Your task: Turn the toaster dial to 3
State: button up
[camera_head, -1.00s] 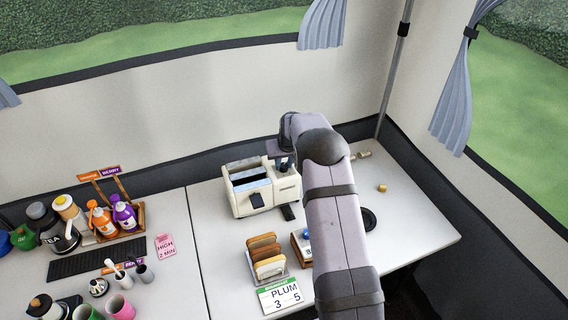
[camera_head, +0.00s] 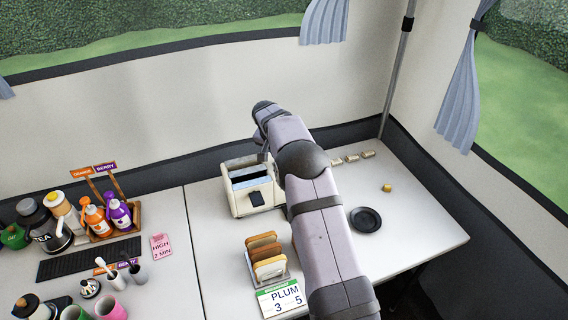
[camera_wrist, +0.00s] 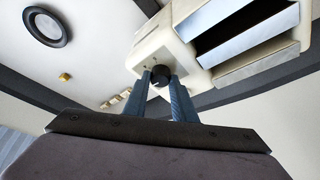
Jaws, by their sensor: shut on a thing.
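The cream toaster (camera_head: 236,202) stands on the white table, with two long slots on top and a dark lever on its front. In the wrist view the toaster (camera_wrist: 152,38) is upper right, its end face toward my gripper. The black dial (camera_wrist: 160,76) sits on that end face. My gripper (camera_wrist: 162,82) has its two blue-grey fingers on either side of the dial, shut on it. The dial's marks are too small to read. In the head view my arm hides the dial and the gripper's fingertips.
A black plate (camera_head: 366,219) and a small yellow block (camera_head: 387,188) lie to the right. Bottles (camera_head: 96,220) stand at left.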

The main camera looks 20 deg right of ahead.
jog(key=shift+a+m, duration=0.1)
jog(key=shift+m, duration=0.5)
jog(key=o, duration=1)
jog(key=shift+b+v, duration=1.2)
jog(key=shift+v, duration=2.45)
jog(key=shift+w+a, duration=0.1)
jog(key=shift+w, duration=0.05)
